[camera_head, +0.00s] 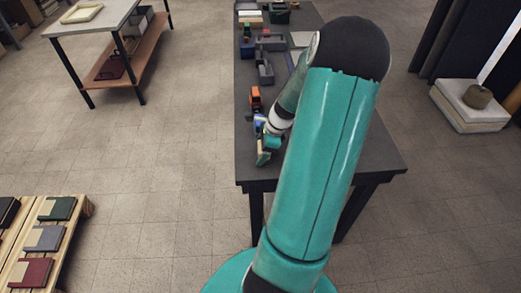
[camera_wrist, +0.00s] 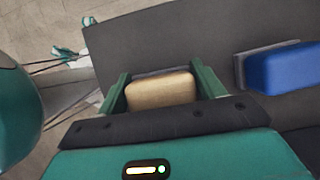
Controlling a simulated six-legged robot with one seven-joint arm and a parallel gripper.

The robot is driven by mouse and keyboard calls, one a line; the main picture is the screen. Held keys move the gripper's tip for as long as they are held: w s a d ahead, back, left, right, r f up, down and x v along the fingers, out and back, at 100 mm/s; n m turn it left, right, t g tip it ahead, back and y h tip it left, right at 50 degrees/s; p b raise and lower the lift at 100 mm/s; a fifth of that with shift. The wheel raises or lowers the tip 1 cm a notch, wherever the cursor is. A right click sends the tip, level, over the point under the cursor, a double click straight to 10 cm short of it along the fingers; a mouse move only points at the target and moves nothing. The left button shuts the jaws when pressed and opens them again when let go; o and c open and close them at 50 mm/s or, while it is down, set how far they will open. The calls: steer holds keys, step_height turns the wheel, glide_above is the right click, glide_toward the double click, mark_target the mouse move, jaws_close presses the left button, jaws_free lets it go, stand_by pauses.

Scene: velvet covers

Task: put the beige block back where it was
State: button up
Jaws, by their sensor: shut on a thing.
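The beige block (camera_wrist: 160,93) is a small rounded block between the two green fingers of my gripper (camera_wrist: 161,72) in the wrist view. The fingers are shut on its left and right sides. A thin greyish edge shows along its far side. In the head view my gripper (camera_head: 265,153) is at the near left edge of the dark table (camera_head: 377,160). The block is too small there to make out clearly. I cannot tell whether it touches the tabletop.
A blue block (camera_wrist: 285,69) with a grey edge lies right of my gripper in the wrist view. An orange object (camera_head: 255,98) and a grey holder (camera_head: 264,69) stand farther along the table. A pallet (camera_head: 82,211) with several flat items is at lower left.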

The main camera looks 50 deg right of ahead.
steer(key=o, duration=0.9)
steer(key=shift+f, duration=0.1)
steer(key=v, duration=1.2)
steer(key=shift+w+a, duration=0.1)
